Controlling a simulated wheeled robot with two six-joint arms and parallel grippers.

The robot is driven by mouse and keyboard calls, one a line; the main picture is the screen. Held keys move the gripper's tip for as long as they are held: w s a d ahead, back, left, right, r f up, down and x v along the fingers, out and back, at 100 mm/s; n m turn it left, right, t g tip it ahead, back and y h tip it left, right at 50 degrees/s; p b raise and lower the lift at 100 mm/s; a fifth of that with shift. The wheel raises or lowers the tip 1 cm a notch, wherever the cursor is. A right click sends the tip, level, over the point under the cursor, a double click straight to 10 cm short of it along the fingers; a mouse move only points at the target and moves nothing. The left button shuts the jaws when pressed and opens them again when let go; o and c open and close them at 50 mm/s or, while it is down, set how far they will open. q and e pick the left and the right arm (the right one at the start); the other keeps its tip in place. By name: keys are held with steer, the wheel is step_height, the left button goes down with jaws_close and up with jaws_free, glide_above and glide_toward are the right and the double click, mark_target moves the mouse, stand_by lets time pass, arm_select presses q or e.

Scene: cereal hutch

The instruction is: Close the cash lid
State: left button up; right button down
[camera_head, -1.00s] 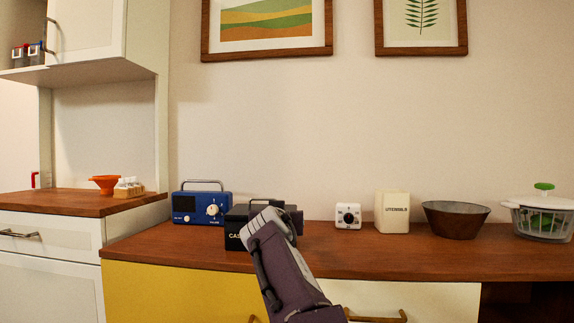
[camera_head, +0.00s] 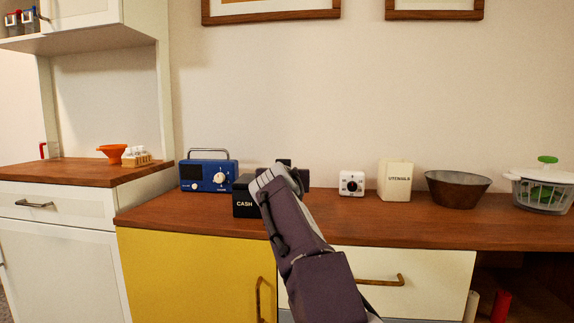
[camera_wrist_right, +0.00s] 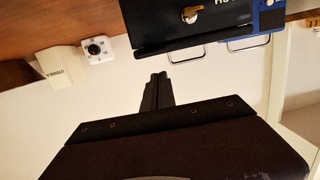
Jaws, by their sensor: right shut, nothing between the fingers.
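The cash box (camera_head: 244,204) is a small black box with white CASH lettering, standing on the wooden counter beside the blue radio. My right arm hides much of it in the head view. In the right wrist view, which is upside down, the black box (camera_wrist_right: 185,27) shows at the top with a brass-coloured key or knob on it. A dark edge runs along the box's upper side; I cannot tell how far the lid is open. My right gripper (camera_wrist_right: 158,76) is shut and empty, apart from the box in that view. My left gripper is not in view.
A blue radio (camera_head: 207,176) stands close left of the box. To the right are a white timer (camera_head: 351,183), a utensils holder (camera_head: 396,180), a dark bowl (camera_head: 457,189) and a salad spinner (camera_head: 541,187). The counter (camera_head: 345,219) is clear in front of them.

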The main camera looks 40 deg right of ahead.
arm_select(q)
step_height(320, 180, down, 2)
steer(key=b, duration=0.4)
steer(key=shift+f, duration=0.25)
arm_select(e)
steer(key=s+a+f, duration=0.2)
steer(key=s+a, duration=0.5)
steer(key=shift+f, duration=0.2)
